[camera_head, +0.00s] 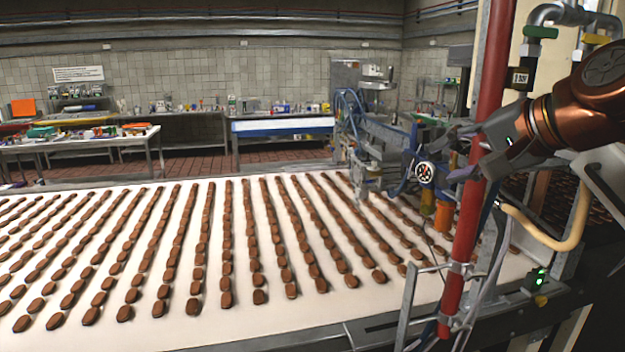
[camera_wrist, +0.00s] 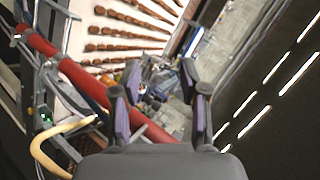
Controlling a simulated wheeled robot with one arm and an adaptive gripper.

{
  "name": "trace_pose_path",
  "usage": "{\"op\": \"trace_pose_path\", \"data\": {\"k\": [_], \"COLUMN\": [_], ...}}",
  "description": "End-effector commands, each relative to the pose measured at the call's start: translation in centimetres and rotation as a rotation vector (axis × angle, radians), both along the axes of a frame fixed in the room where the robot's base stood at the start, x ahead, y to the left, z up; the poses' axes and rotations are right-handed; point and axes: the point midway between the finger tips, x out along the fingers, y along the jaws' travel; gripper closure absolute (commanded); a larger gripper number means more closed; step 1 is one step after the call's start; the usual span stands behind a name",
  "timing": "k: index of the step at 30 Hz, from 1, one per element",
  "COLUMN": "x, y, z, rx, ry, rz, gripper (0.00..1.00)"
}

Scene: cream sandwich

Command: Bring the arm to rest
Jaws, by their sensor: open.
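My arm reaches in from the right edge in the head view, with copper-coloured links. My gripper (camera_head: 462,150) hangs in the air near the red vertical pipe (camera_head: 484,150), above the right part of the line. In the wrist view my gripper (camera_wrist: 160,88) shows two fingers with purple inner pads, spread well apart. Nothing is between the fingers, only the distant floor and machinery far behind them. In the wrist view the red pipe (camera_wrist: 75,75) runs diagonally behind the left finger. I cannot tell whether the gripper touches the pipe.
A white conveyor (camera_head: 165,330) carries rows of brown biscuits. Blue and grey machinery (camera_head: 375,150) stands behind my gripper. A beige hose (camera_head: 545,240) and a metal frame (camera_head: 410,300) lie close below my arm. Work tables (camera_head: 290,127) stand along the back wall.

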Motion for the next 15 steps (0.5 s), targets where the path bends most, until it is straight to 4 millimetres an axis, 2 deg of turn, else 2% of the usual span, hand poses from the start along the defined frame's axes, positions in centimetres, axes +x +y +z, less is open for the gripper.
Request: {"op": "trace_pose_path", "data": {"k": [1,6,11,15], "x": [-0.6,-3.5,-7.4,-11.7], "y": [1.5,5.2,6.9,7.2], "z": [-2.5,-11.0,-18.7,-25.1], "rx": [-0.052,-0.233,-0.387,-0.507], "ry": [0.042,0.184,0.323,0.449], "rz": [0.039,0.175,0.3,0.411], "gripper": [0.56,0.56,0.56,0.56]}}
